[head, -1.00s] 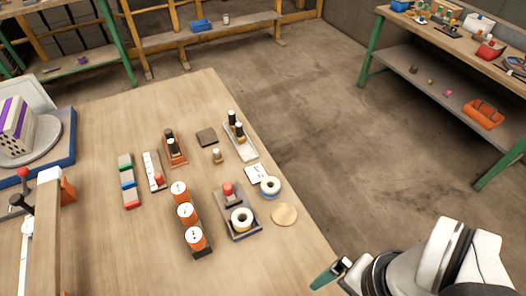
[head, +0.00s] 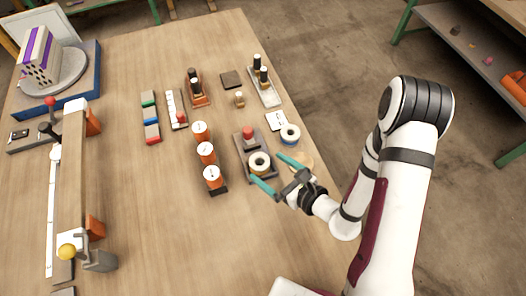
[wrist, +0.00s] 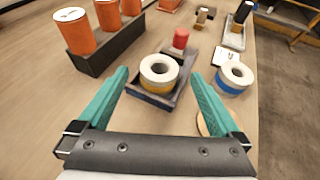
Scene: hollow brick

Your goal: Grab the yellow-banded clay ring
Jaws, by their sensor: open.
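The yellow-banded clay ring (wrist: 158,86) is cream with a dark hole and a yellow band low on its side. It lies flat on a dark tray, and shows in the head view too (head: 259,170). My gripper (wrist: 158,73) has teal fingers spread wide and nothing between them. In the wrist view the ring appears centred just ahead, between the two fingertips. In the head view my gripper (head: 266,167) is close to the ring on its near side. I cannot tell its exact height above the tray.
A blue-banded ring (wrist: 232,80) stands to the right, near a white card (head: 276,121). A red-topped peg (wrist: 180,39) rises from the tray (head: 240,149) behind the yellow-banded ring. Orange cylinders (head: 206,153) stand in a dark rack to the left.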

